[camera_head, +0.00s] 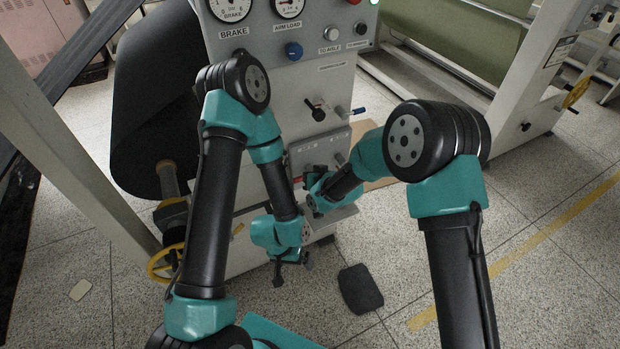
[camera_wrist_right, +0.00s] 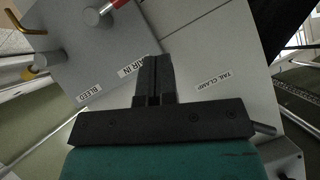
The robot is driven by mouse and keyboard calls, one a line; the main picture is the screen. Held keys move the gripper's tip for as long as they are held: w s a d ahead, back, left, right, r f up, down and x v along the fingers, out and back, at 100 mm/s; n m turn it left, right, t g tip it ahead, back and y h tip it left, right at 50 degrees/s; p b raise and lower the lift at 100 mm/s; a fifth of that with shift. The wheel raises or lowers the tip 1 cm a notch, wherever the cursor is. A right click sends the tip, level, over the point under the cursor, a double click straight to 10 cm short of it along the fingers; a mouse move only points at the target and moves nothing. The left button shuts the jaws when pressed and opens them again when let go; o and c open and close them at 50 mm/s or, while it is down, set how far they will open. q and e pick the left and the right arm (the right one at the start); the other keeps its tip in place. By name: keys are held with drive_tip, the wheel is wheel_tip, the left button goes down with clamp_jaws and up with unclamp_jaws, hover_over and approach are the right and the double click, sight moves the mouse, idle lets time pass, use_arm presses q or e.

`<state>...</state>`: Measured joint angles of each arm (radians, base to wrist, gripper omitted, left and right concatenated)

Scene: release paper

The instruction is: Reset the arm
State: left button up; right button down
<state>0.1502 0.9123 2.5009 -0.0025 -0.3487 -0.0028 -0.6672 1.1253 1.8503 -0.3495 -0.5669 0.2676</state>
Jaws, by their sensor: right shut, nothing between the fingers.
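My left arm hangs down in front of the grey machine panel (camera_head: 270,120) in the head view. Its gripper (camera_head: 291,263) is low, near the machine's lower edge above the floor. Its dark fingers are too small to tell open from shut. My right arm reaches in to the lower part of the panel, and its gripper (camera_head: 312,180) is close to the panel face. In the right wrist view the right gripper (camera_wrist_right: 153,70) has its two dark fingers together, with nothing between them. They point at the panel by the AIR IN label (camera_wrist_right: 133,68).
The wrist view shows a BLEED label (camera_wrist_right: 89,93), a TAIL CLAMP label (camera_wrist_right: 214,80) and a red-tipped lever (camera_wrist_right: 105,8). A dark roll (camera_head: 150,100) and a yellow handwheel (camera_head: 165,264) stand at left. A dark pad (camera_head: 360,289) lies on the speckled floor.

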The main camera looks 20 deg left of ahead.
drive_tip(key=shift+s+d+r, duration=0.25)
drive_tip(key=shift+d, duration=0.05)
drive_tip(key=s+d+f+m+h, duration=0.15)
drive_tip(key=d+f, duration=0.25)
drive_tip(key=d, duration=0.6)
drive_tip(key=s+d+f+m+g+h, duration=0.1)
drive_tip(key=d+f+m+h, duration=0.15)
drive_tip(key=d, duration=0.65)
drive_tip(key=s+d+f+m+h, duration=0.1)
drive_tip(key=d+f, duration=0.4)
drive_tip(key=d, duration=0.5)
drive_tip(key=s+d+f+m+g+h, duration=0.1)
drive_tip(key=s+d+f+m, duration=0.1)
drive_tip(key=s+d, duration=0.7)
drive_tip(key=s+d+f+m+g, duration=0.1)
drive_tip(key=s+d+m+g, duration=0.1)
drive_tip(key=s+d, duration=0.7)
drive_tip(key=shift+d+f+m+g+h, duration=0.3)
drive_tip(key=shift+d+f+h, duration=0.1)
drive_tip(key=shift+d, duration=0.55)
